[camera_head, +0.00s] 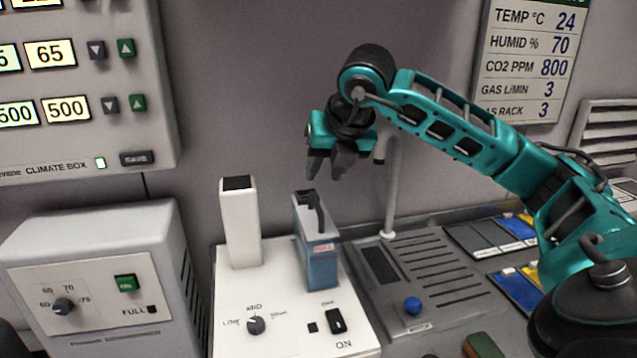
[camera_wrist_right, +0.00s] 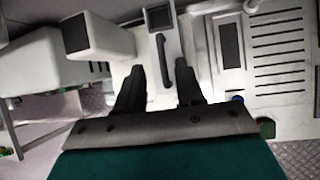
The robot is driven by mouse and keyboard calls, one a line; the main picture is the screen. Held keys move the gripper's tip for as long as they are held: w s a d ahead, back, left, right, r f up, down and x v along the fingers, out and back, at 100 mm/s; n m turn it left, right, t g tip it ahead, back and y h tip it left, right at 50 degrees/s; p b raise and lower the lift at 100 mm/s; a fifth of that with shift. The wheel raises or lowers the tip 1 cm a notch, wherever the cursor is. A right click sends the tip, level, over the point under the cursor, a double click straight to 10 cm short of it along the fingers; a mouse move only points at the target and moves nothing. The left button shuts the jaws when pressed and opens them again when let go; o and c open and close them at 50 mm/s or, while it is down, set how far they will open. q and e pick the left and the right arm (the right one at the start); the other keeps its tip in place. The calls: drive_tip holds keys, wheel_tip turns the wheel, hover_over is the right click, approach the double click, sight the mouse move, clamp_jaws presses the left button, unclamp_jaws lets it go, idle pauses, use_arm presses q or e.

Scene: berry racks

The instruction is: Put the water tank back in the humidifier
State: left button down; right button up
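The water tank (camera_head: 320,268) is a blue see-through box with a grey upper part, a black handle and a small red-lettered label. It stands upright at the right side of the white humidifier (camera_head: 290,320); I cannot tell whether it is fully seated. The tank's black handle (camera_wrist_right: 164,62) also shows in the right wrist view. My right gripper (camera_head: 330,170) is above the tank, apart from it. In the right wrist view, its two fingers (camera_wrist_right: 162,78) are spread with the handle showing between and beyond them. My left gripper is not in view.
A white tower with a dark top (camera_head: 240,225) rises from the humidifier, left of the tank. A white box with a dial (camera_head: 100,290) stands at the left. A grey device with a blue knob (camera_head: 425,285) and a thin upright post (camera_head: 391,190) are at the right.

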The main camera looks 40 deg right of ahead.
drive_tip(key=v, duration=0.4)
drive_tip(key=shift+s+r, duration=0.15)
drive_tip(key=shift+r, duration=0.1)
idle(0.3)
